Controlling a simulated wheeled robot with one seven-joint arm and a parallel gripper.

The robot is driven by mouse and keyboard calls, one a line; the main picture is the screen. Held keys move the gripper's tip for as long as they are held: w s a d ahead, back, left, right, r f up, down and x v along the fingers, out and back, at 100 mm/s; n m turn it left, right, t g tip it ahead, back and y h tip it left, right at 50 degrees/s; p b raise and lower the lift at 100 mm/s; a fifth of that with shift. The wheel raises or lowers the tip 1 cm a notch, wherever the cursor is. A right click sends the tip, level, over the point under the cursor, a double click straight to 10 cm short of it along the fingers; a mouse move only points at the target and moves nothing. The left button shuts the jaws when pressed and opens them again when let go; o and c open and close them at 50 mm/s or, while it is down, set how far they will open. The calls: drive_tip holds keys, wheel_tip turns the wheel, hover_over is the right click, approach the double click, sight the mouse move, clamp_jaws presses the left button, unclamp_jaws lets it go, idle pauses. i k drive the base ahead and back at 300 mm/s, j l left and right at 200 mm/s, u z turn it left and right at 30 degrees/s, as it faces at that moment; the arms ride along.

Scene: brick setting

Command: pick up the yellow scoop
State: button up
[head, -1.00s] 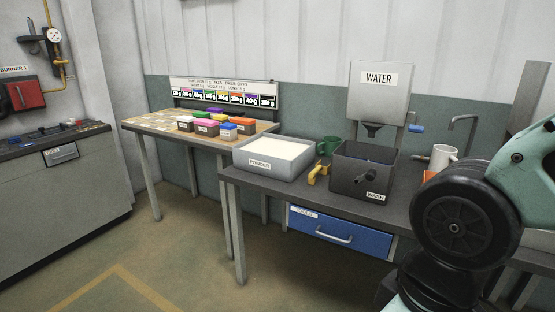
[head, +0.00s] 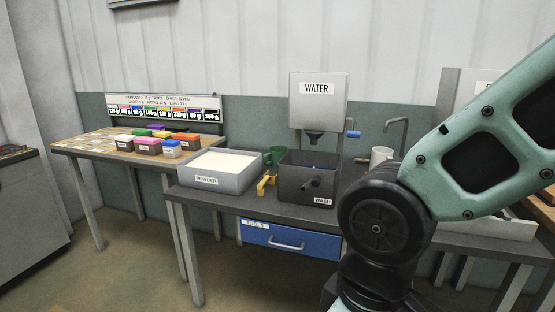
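The yellow scoop (head: 266,184) is on the dark grey workbench, in the gap between the powder bin and the wash bin. It is small in this view, and its far part is partly hidden among the things around it. My arm fills the right side of the head view, in front of the bench. My gripper is not in view.
The white POWDER bin (head: 213,187) stands left of the scoop and the dark WASH bin (head: 309,191) right of it. A green mug (head: 273,156) sits behind. A blue TOOLS drawer (head: 291,240) is below, shut. A wooden table (head: 88,150) with coloured boxes stands left.

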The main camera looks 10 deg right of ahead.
sight(267, 179)
drive_tip(key=i+j+u, duration=0.35)
drive_tip(key=i, duration=0.65)
drive_tip(key=i+l+u, duration=0.15)
drive_tip(key=i+u, duration=0.15)
drive_tip(key=i, duration=0.7)
